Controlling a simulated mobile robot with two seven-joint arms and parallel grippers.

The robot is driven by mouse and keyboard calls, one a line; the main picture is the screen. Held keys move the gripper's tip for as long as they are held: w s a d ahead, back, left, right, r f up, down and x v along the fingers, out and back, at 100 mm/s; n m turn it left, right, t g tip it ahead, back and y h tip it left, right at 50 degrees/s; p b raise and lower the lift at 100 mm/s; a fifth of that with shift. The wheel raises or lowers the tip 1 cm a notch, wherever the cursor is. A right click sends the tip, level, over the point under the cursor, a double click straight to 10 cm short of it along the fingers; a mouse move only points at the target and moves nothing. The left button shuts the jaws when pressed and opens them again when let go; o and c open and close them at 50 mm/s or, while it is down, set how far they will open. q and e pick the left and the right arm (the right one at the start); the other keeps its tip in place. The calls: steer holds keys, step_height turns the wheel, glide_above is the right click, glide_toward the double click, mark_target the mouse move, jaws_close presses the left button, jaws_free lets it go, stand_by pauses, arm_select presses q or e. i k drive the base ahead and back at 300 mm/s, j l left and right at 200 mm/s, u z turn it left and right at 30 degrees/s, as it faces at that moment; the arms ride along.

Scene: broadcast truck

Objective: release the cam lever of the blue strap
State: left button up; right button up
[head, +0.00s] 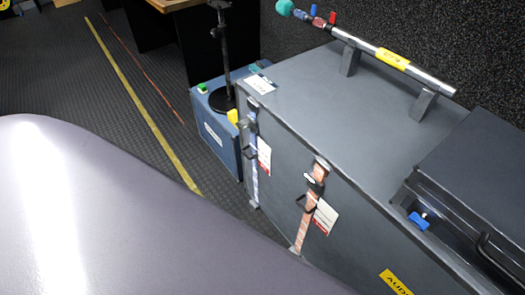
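The blue strap (254,180) runs down the front face of a large grey case (280,150), near its left end. The strap looks pale blue-grey. A dark buckle (251,122) sits high on it, just below the case's top edge. The buckle is small, and I cannot tell whether its cam lever is open or closed. A white and red tag (264,155) hangs beside the strap. An orange strap (306,222) with its own dark buckle (315,182) runs down the same face further right. Neither of my grippers is in view.
A blue box (212,132) with a black stand (223,60) is left of the case. A microphone pole (400,66) rests on two supports on top. A dark lidded case (475,170) is at right. Dark floor (75,75) lies open at left.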

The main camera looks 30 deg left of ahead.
mark_target(245, 123)
steer(key=u, duration=1.2)
steer(key=i+j+z, duration=0.25)
steer(key=j, duration=0.35)
steer(key=i+j+z, duration=0.1)
steer(key=i+j, duration=0.15)
steer(key=i+j+z, duration=0.15)
steer(key=j, duration=0.25)
steer(key=i+j+z, duration=0.1)
steer(key=j, duration=0.25)
steer(key=i+j+z, duration=0.15)
steer(key=j, duration=0.2)
steer(key=i, duration=0.35)
